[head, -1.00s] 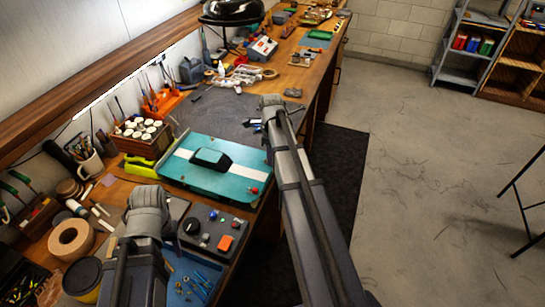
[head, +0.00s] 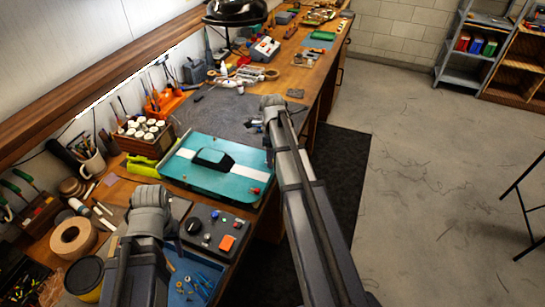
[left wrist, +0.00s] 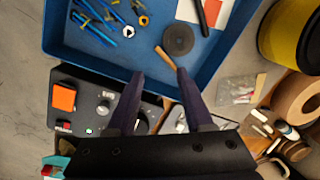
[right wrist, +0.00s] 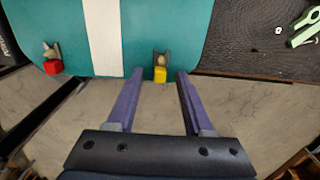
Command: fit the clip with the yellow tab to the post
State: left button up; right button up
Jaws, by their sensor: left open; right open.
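The teal car body (head: 185,176) with a white stripe lies on the bench; its edge also shows in the right wrist view (right wrist: 235,30). A clip with a yellow tab (right wrist: 160,75) is at that edge, by a small grey post (right wrist: 161,58). I cannot tell whether the clip is seated. My right gripper (right wrist: 159,73) is open, one finger on each side of the yellow tab as seen from the wrist, with no visible grip. A red-tabbed clip (right wrist: 52,67) is further left. My left gripper (left wrist: 158,72) is open and empty over the blue tray's edge (left wrist: 110,63).
A black control box (head: 208,231) with an orange button stands before the car body. The blue tray holds blue-handled tools (left wrist: 100,20) and a dark disc (left wrist: 178,39). A tape roll (head: 73,237) and a white-capped bottle crate (head: 145,140) are left.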

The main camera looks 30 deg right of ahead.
pick_arm(q)
jog(key=shift+r, duration=0.1)
pick_arm(e)
jog(key=shift+r, duration=0.1)
notch_tip(320, 180, up, 8)
jog(key=p, duration=0.8)
pick_arm(q)
notch_tip(320, 180, up, 8)
jog(key=shift+f, duration=0.2)
pick_arm(e)
jog(key=shift+f, duration=0.2)
